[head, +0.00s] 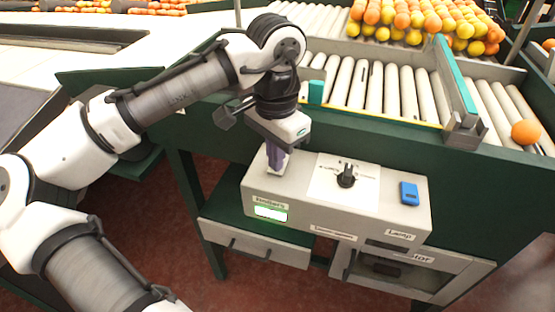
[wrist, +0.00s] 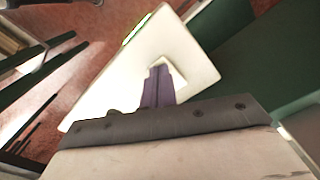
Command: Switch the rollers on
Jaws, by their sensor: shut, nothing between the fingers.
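The grey control box (head: 330,215) sits on the front of the green machine frame. A label at its left end seems to read "Rollers", and a lit white-green indicator (head: 270,213) glows beneath it. My gripper (head: 275,170) points down at the top of that left end, with its purple fingers shut and empty. In the wrist view the fingers (wrist: 158,72) are together over the pale box top (wrist: 178,45). A small pale raised piece (wrist: 176,74), perhaps the rollers switch, shows beside the fingertips. I cannot tell whether they touch it; the head view hides it behind my gripper.
The roller conveyor (head: 375,85) lies behind, with piled oranges and lemons (head: 425,22) beyond. Drawers (head: 255,243) sit below.

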